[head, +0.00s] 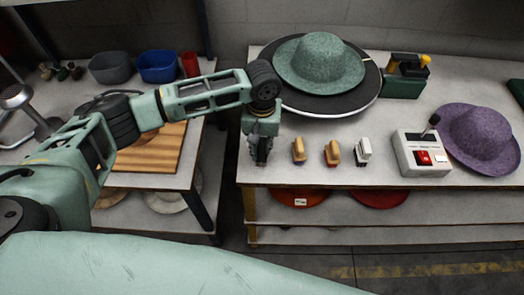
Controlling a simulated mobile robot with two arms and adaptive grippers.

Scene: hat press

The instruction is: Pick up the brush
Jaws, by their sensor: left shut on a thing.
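My left gripper (261,157) reaches down at the front left of the grey table (410,195). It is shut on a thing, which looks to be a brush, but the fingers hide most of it. To its right, three small brushes stand apart in a row. One has a tan handle and purplish base (299,151). The next to the right has a tan handle and red base (332,153). The last is a white brush (363,151). My right gripper is not in view.
A green felt hat (320,62) sits on a dark round disc (345,103) behind the brushes. A white control box (422,155) with a red switch and a purple hat (480,138) stand at the right. Bins (158,67) stand on the left table.

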